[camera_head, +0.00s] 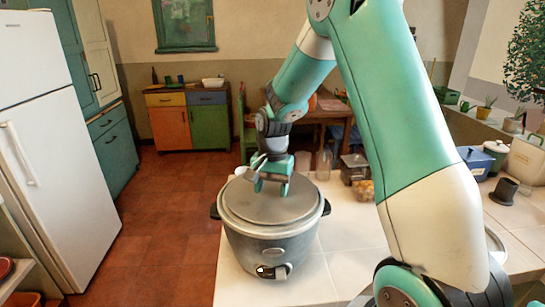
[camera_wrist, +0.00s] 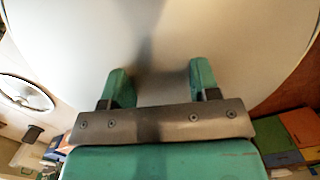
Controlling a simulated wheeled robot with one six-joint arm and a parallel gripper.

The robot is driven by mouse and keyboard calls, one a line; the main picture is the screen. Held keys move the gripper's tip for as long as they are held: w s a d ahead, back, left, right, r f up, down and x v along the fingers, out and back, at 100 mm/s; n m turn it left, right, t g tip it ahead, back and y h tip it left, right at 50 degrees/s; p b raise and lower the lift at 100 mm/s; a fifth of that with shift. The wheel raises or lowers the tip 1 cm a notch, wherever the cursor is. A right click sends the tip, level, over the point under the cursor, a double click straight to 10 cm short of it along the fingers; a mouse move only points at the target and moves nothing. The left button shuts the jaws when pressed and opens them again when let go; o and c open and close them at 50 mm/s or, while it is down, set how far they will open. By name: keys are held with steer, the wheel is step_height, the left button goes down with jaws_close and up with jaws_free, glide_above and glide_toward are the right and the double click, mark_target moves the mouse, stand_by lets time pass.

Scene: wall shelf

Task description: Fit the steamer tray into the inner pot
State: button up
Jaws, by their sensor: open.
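A grey rice cooker (camera_head: 268,246) stands on the white tiled counter with its round lid (camera_head: 270,203) on top, so its inner pot is hidden. The lid fills most of the wrist view (camera_wrist: 160,35). My gripper (camera_head: 271,190) points down over the far part of the lid. Its two green fingers are apart with nothing between them in the wrist view (camera_wrist: 160,88). I cannot tell whether the fingertips touch the lid. I cannot make out a steamer tray for certain; a pale round rim (camera_head: 494,245) shows partly behind my arm at the right.
The white counter (camera_head: 345,235) has free room right of the cooker. A scale (camera_head: 354,168), a yellowish item (camera_head: 364,189), a dark cup (camera_head: 504,190) and a blue container (camera_head: 476,162) stand farther back. A white fridge (camera_head: 55,140) is at the left.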

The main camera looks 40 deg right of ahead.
step_height(320, 180, up, 13)
steer(key=w+d+b, duration=0.1)
steer(key=shift+d+r+b, duration=0.15)
steer(key=shift+r+b, duration=0.05)
steer(key=shift+b, duration=0.1)
stand_by(0.7)
steer(key=s+a+n, duration=0.8)
steer(key=a, duration=0.6)
steer(key=s+a+f+n+y, duration=0.1)
steer(key=s+a+n, duration=0.4)
steer(key=s, duration=0.2)
steer(key=s+a+f+n+y, duration=0.1)
steer(key=s+a+n+y, duration=0.1)
steer(key=s+a+n, duration=0.3)
steer(key=s, duration=0.3)
steer(key=shift+s+f+t+b, duration=0.25)
steer(key=shift+t+b, duration=0.1)
steer(key=shift+t, duration=0.05)
steer(key=shift+c, duration=1.2)
steer(key=shift+d, duration=0.1)
